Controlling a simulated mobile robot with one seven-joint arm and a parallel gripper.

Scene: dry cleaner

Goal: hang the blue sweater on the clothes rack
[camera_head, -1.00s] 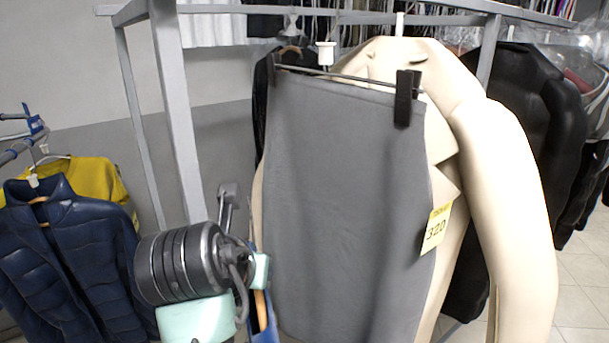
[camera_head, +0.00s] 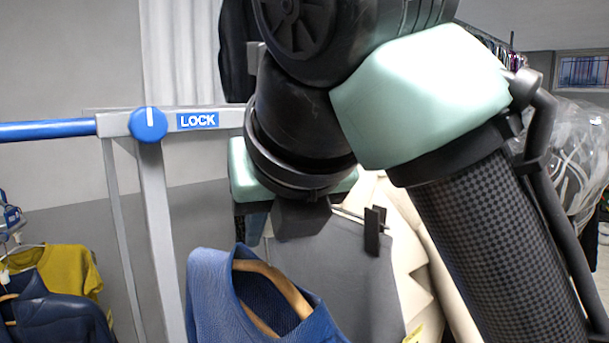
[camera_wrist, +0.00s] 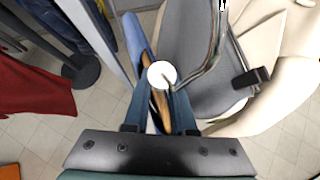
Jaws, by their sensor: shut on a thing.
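The blue sweater (camera_head: 215,295) hangs upright on a wooden hanger (camera_head: 272,280) at the lower middle of the head view; its lower part is out of frame. My gripper (camera_head: 300,218) is just above it, shut on the hanger's upper part; my arm hides the exact grip. In the wrist view, the sweater (camera_wrist: 136,38) and hanger (camera_wrist: 158,100) lie below a white round cap (camera_wrist: 162,74), between my fingers (camera_wrist: 160,125). The clothes rack has a grey post (camera_head: 158,225), a blue rail end (camera_head: 50,131) and a blue knob (camera_head: 148,123) beside a LOCK label.
A grey skirt (camera_head: 335,265) on a clip hanger and a cream coat (camera_head: 400,240) hang close behind the sweater. A yellow garment (camera_head: 65,270) and a navy jacket (camera_head: 60,310) hang at left. A red garment (camera_wrist: 35,75) shows in the wrist view.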

